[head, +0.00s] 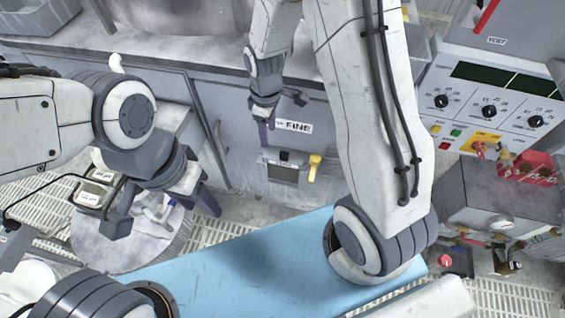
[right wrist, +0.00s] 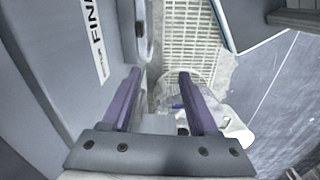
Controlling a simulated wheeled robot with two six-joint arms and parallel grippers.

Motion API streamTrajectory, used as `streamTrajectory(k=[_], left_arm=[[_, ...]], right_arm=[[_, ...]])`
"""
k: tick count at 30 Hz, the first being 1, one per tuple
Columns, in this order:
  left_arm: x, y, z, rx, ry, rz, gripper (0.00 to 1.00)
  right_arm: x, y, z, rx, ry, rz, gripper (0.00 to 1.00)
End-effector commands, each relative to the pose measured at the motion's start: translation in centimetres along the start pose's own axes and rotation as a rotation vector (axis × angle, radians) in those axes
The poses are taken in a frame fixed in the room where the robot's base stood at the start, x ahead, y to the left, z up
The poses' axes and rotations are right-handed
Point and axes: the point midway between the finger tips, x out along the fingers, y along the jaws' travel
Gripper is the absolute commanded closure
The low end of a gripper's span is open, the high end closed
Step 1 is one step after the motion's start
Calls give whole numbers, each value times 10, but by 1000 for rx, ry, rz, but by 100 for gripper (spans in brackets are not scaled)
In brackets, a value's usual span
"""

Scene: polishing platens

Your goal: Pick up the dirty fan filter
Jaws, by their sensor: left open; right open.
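I cannot pick out the dirty fan filter with certainty in either view. A small grey housing (head: 284,171) with a dark square panel and a yellow lever (head: 314,166) is low on the grey cabinet front, below a FINE label (head: 294,126). My right gripper (head: 283,121) is open in front of that cabinet, above the housing. In the right wrist view its two purple fingers (right wrist: 157,88) are apart, with nothing clearly held between them. My left gripper (head: 163,212) is open above a round grey surface (head: 130,252) at the left.
A light blue surface (head: 235,262) spans the front. A control panel (head: 488,105) with knobs and a red-topped box stand at the right. Floor grating (right wrist: 190,40) and a cabinet handle (right wrist: 144,35) show in the right wrist view.

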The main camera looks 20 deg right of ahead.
Motion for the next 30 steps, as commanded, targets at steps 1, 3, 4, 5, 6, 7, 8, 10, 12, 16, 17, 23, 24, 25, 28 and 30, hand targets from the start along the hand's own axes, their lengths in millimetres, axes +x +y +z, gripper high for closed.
streamTrajectory(k=[1, 3, 4, 5, 6, 7, 8, 10, 12, 16, 17, 23, 24, 25, 28, 30], left_arm=[[3, 0, 0, 0, 0, 0, 50], [5, 0, 0, 0, 0, 0, 50], [5, 0, 0, 0, 0, 0, 50], [5, 0, 0, 0, 0, 0, 50], [6, 0, 0, 0, 0, 0, 50], [6, 0, 0, 0, 0, 0, 50], [6, 0, 0, 0, 0, 0, 50], [6, 0, 0, 0, 0, 0, 50], [6, 0, 0, 0, 0, 0, 50], [6, 0, 0, 0, 0, 0, 50], [6, 0, 0, 0, 0, 0, 50], [4, 0, 0, 0, 0, 0, 50], [4, 0, 0, 0, 0, 0, 50], [3, 0, 0, 0, 0, 0, 50], [0, 0, 0, 0, 0, 0, 50], [0, 0, 0, 0, 0, 0, 50]], right_arm=[[24, 16, 8, -11, -10, -6, 40], [43, 32, 16, -37, -13, -5, 40], [50, 36, 18, -46, -13, -5, 40], [55, 40, 20, -54, -14, -4, 40], [61, 44, 23, -63, -14, -4, 40], [65, 46, 25, -68, -15, -5, 40], [68, 48, 26, -71, -15, -5, 40], [78, 50, 27, -77, -16, -5, 40], [90, 50, 28, -78, -17, -7, 40], [109, 49, 28, -78, -17, -7, 40], [112, 49, 28, -78, -16, -6, 40], [127, 49, 30, -77, -16, -6, 40], [131, 48, 30, -76, -17, -6, 40], [136, 48, 32, -76, -17, -7, 40], [151, 47, 34, -76, -17, -8, 40], [162, 47, 34, -76, -16, -6, 40]])
